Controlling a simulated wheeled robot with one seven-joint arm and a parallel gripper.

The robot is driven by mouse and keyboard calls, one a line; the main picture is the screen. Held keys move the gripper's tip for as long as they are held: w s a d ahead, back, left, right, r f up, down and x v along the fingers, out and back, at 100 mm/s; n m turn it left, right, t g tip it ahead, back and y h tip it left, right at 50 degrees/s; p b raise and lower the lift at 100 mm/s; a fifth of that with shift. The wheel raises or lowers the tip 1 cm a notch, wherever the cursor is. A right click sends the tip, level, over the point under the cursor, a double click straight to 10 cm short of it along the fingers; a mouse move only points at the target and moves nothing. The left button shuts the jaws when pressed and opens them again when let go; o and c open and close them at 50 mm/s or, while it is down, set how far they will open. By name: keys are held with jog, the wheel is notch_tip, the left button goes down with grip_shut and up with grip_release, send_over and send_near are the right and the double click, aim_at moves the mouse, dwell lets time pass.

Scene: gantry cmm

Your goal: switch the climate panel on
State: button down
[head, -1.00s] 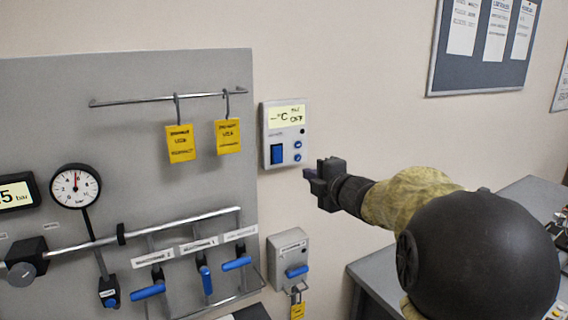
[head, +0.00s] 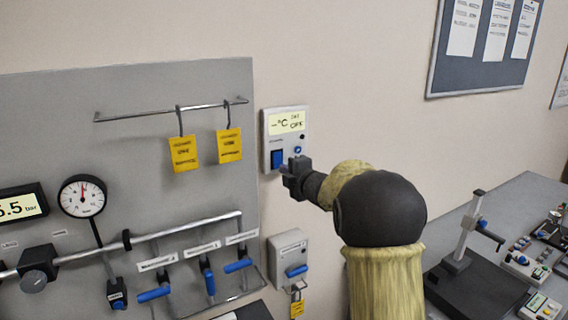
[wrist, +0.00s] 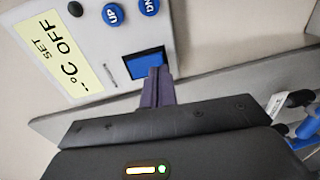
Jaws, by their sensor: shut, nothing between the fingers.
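The climate panel (head: 286,136) is a white box on the wall, right of the grey board. Its display (head: 287,122) reads "-°C" and "OFF", with "SET" showing in the wrist view (wrist: 55,57).
The grey board (head: 60,130) holds yellow tags on a rail, a gauge (head: 82,196) and blue-handled valves. A grey switch box (head: 289,255) with a padlock hangs below the panel. A bench (head: 500,215) with equipment stands right.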

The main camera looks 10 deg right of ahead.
jog(key=shift+w+a, duration=0.2)
jog(key=shift+w, duration=0.5)
jog(key=shift+f, duration=0.1)
